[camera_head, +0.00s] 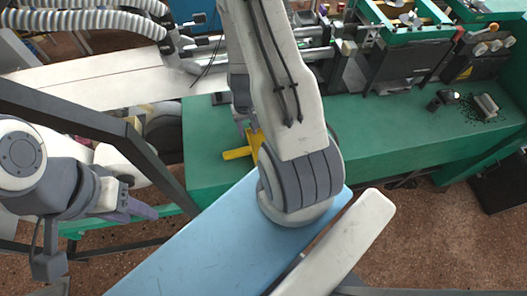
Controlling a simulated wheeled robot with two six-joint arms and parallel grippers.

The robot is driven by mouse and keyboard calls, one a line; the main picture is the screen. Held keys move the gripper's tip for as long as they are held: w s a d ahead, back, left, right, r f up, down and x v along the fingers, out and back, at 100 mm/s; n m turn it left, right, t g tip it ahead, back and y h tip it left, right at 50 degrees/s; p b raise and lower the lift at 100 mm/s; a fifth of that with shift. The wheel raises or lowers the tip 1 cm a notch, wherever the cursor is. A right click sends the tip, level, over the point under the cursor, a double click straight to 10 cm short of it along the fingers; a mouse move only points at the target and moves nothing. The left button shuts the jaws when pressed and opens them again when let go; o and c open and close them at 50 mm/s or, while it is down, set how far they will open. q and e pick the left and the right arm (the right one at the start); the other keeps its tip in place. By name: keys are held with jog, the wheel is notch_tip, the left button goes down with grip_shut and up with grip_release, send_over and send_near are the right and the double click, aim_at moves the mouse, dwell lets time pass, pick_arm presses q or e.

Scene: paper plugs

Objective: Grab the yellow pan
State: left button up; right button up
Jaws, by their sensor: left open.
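The yellow pan (237,153) lies on the green bench (390,130) near the middle of the view. Only part of it shows; my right arm hides the rest. My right gripper (246,126) points down at the pan from behind my arm's pale link. Its fingertips are mostly hidden, so I cannot tell whether it is closed on the pan or only beside it. My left gripper (132,211), with purple-grey fingers, is open and empty at the lower left, well apart from the pan.
A blue panel (215,240) slants across the lower middle, in front of the bench. A dark metal bar (100,128) crosses the left side. Green machinery (405,35) stands at the back right. A small dark part (443,100) lies on the right of the bench, with clear green surface before it.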

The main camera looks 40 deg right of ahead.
jog(key=shift+s+f+b, duration=0.15)
jog(key=shift+f+b, duration=2.65)
jog(key=shift+f, duration=0.1)
jog(key=shift+r, duration=0.1)
grip_shut()
